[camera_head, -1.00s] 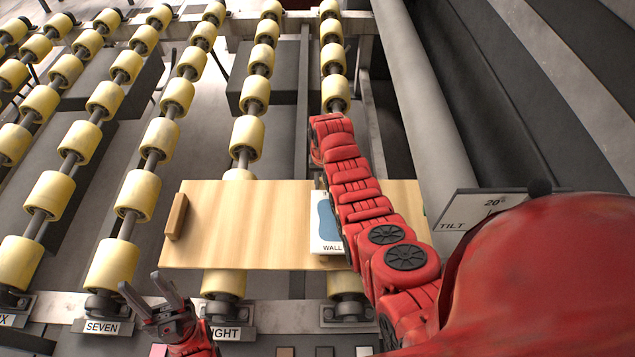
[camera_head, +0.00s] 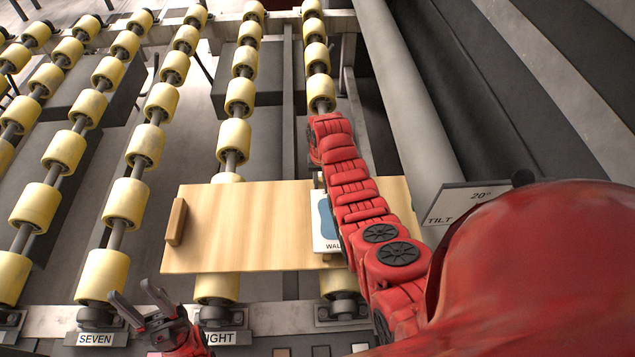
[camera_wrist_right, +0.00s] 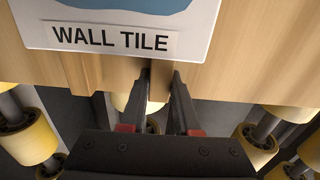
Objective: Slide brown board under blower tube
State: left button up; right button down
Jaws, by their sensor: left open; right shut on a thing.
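The board (camera_head: 250,225), pale brown wood with a darker brown block (camera_head: 176,222) at its left end, lies across the yellow rollers. A white and blue box labelled WALL TILE (camera_head: 325,222) is on it; the label also shows in the right wrist view (camera_wrist_right: 110,38). The grey blower tube (camera_head: 415,110) slopes down beside the board's right end; I cannot tell whether they overlap. My right gripper (camera_wrist_right: 160,82) is shut on a narrow brown handle at the board's edge; my red arm hides it in the head view. My left gripper (camera_head: 133,308) is open and empty, near the front rail.
Rows of yellow rollers (camera_head: 150,146) run away to the left and back, with gaps between them. A front rail carries labels such as SEVEN (camera_head: 95,339). A TILT 20° sign (camera_head: 465,205) stands right of the board. Dark machinery (camera_head: 520,110) fills the right.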

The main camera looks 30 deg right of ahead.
jog(key=shift+s+d, duration=0.35)
jog(key=shift+d, duration=0.45)
jog(key=shift+s+d, duration=0.4)
jog(key=shift+d, duration=0.35)
jog(key=shift+s+d, duration=0.35)
jog(key=shift+d, duration=0.7)
